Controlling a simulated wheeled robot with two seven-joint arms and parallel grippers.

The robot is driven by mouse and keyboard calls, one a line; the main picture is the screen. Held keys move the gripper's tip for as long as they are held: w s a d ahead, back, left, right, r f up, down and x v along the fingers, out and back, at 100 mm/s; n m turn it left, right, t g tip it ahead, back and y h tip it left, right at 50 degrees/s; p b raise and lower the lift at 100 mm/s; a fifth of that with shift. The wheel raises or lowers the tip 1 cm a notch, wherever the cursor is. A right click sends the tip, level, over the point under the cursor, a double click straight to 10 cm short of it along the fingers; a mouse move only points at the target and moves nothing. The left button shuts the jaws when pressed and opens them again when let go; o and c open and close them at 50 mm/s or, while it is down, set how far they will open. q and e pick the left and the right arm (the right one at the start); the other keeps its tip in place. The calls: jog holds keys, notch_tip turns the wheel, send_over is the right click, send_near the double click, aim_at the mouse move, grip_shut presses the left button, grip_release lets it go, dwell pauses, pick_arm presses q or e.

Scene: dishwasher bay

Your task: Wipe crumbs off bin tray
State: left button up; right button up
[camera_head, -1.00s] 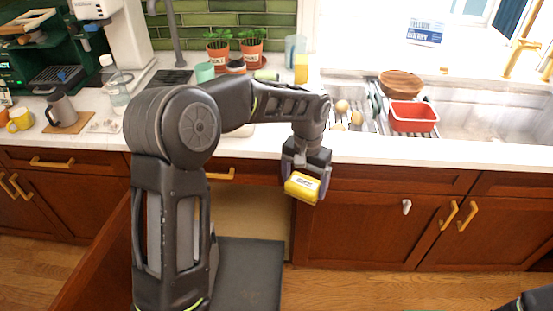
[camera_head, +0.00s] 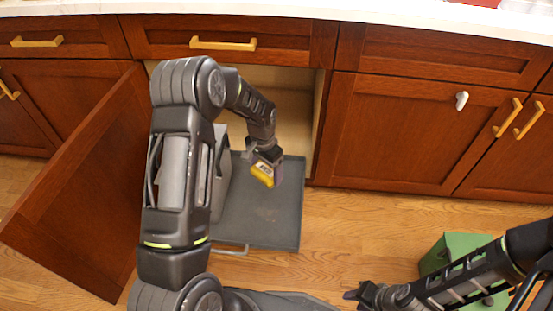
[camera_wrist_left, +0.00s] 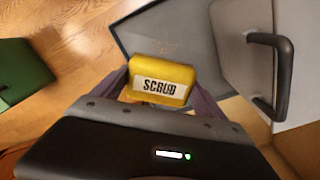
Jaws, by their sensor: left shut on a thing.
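My left gripper (camera_head: 265,157) is shut on a yellow sponge (camera_head: 263,174). In the left wrist view the sponge (camera_wrist_left: 161,78) carries a white label reading SCRUB. The dark grey bin tray (camera_head: 268,222) is pulled out of the open cabinet, low above the floor. The sponge hangs over the upper part of the tray; I cannot tell if it touches. Faint brownish specks, perhaps crumbs, show on the tray (camera_wrist_left: 193,22) in the left wrist view. My right gripper (camera_head: 360,293) is at the lower right, away from the tray; its jaws are unclear.
A grey bin (camera_head: 222,172) stands on the tray's left, partly behind my left arm; its black handle (camera_wrist_left: 279,62) shows in the wrist view. The open cabinet door (camera_head: 85,185) is at left. A green box (camera_head: 447,251) stands on the floor near my right arm.

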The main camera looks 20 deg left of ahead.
pick_arm(q)
jog(key=s+a+f+b, duration=0.1)
jog(key=f+b, duration=0.3)
jog(key=f, duration=0.5)
jog(key=s+a+f+m+b, duration=0.1)
jog(key=a+f+b, duration=0.2)
jog(key=f, duration=0.6)
jog(key=shift+s+a+f+b, duration=0.25)
jog(key=shift+a+b, duration=0.1)
jog(key=shift+b, duration=0.6)
pick_arm(e)
notch_tip(320, 180, down, 11)
jog(key=shift+w+d+f, duration=0.15)
jog(key=shift+w+d, duration=0.05)
jog(key=shift+w, duration=0.2)
